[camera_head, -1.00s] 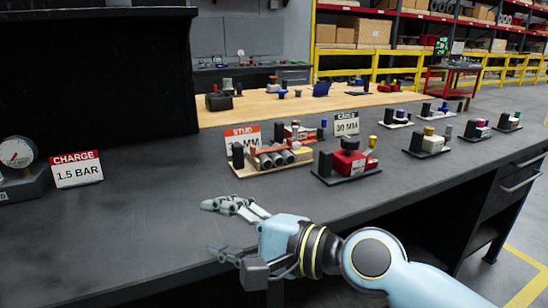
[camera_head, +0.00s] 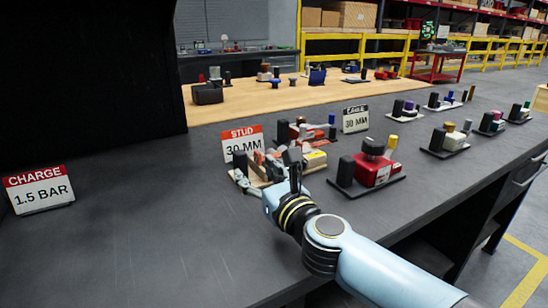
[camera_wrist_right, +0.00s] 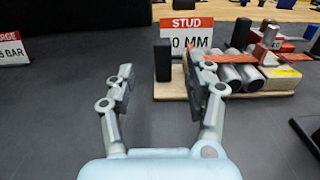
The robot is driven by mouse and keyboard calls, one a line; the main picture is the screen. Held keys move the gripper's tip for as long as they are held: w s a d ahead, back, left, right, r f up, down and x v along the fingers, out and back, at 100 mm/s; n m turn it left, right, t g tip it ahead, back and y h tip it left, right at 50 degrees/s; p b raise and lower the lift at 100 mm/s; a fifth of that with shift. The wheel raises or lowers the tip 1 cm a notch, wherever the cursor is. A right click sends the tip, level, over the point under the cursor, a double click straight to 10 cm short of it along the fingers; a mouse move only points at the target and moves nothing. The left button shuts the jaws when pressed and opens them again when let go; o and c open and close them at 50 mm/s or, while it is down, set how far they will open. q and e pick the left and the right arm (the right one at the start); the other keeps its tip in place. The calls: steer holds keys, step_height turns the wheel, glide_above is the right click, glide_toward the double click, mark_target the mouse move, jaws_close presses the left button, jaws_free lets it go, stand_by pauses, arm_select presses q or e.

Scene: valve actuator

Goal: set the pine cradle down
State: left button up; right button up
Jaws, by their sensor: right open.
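The pine cradle is a pale wooden board on the dark bench, mostly hidden behind my right gripper in the head view. In the right wrist view its board (camera_wrist_right: 262,95) lies flat on the bench. It carries grey cylinders (camera_wrist_right: 229,77), a yellow-labelled block (camera_wrist_right: 280,78) and a black upright block (camera_wrist_right: 163,60) at its left end. My right gripper (camera_head: 268,173) is open at this end. In the wrist view the black block shows between its spread fingers (camera_wrist_right: 156,66), beyond them; I cannot tell whether anything touches. My left gripper is not in view.
The STUD 30 MM sign (camera_head: 242,141) stands behind the cradle. A red valve unit on a black base (camera_head: 370,172) stands to its right, close to my forearm. The CHARGE 1.5 BAR sign (camera_head: 39,190) stands at left. The bench between is clear.

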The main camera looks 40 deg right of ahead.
mark_target(242, 156)
steer(key=x, duration=0.4)
steer(key=shift+w+r, duration=0.15)
steer(key=shift+w, duration=0.2)
steer(key=shift+w+d, duration=0.15)
steer(key=shift+w, duration=0.15)
steer(key=x, duration=0.3)
steer(key=shift+w+d, duration=0.25)
steer(key=shift+w, duration=0.1)
steer(key=shift+w+d, duration=0.1)
steer(key=shift+w, duration=0.4)
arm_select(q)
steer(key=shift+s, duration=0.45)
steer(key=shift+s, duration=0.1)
arm_select(e)
steer(key=shift+s, duration=0.1)
steer(key=c, duration=0.4)
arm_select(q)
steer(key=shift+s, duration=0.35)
arm_select(e)
jaws_close()
